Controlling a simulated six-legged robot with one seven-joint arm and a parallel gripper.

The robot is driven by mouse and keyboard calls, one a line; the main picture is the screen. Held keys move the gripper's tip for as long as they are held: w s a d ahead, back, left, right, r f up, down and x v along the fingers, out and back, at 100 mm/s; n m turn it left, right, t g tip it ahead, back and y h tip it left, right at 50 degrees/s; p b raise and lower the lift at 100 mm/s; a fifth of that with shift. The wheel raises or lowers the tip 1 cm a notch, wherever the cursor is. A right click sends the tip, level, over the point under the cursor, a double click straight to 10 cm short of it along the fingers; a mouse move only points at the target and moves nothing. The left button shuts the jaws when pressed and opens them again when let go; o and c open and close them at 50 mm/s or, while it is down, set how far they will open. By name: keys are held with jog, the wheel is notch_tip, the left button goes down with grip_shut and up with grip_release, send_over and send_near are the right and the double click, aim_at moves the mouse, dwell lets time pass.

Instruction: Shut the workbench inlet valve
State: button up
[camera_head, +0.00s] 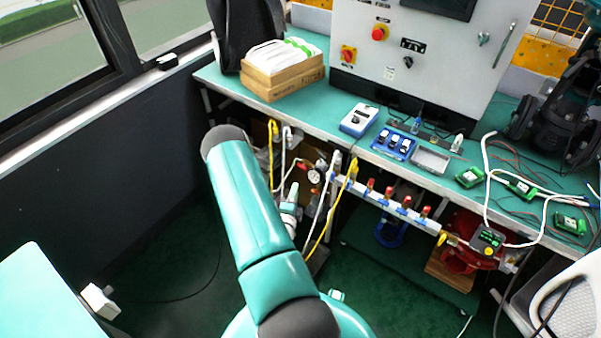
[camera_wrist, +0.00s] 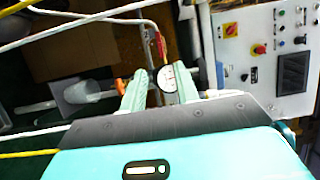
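A red lever (camera_wrist: 160,46) stands beside a round white pressure gauge (camera_wrist: 168,80) in the wrist view, and is probably the inlet valve handle. In the head view a small red part (camera_head: 304,166) shows beside the gauge (camera_head: 314,177) under the front edge of the bench. My gripper (camera_wrist: 159,84) is open, its two teal fingers apart with the gauge showing between and beyond them. I see no contact with the lever. In the head view a fingertip (camera_head: 293,192) shows left of the gauge; my arm hides the rest.
A manifold (camera_head: 395,207) with several red-handled valves runs along the bench front, right of the gauge. Yellow and white hoses (camera_head: 334,212) hang close by. The green workbench (camera_head: 335,128) carries a control cabinet (camera_head: 430,55) and boxes (camera_head: 283,78). The floor at left is mostly clear.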

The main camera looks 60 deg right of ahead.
aim_at(302, 167)
jog(key=x, duration=1)
jog(key=shift+d, duration=0.15)
jog(key=shift+w, duration=0.15)
grip_shut()
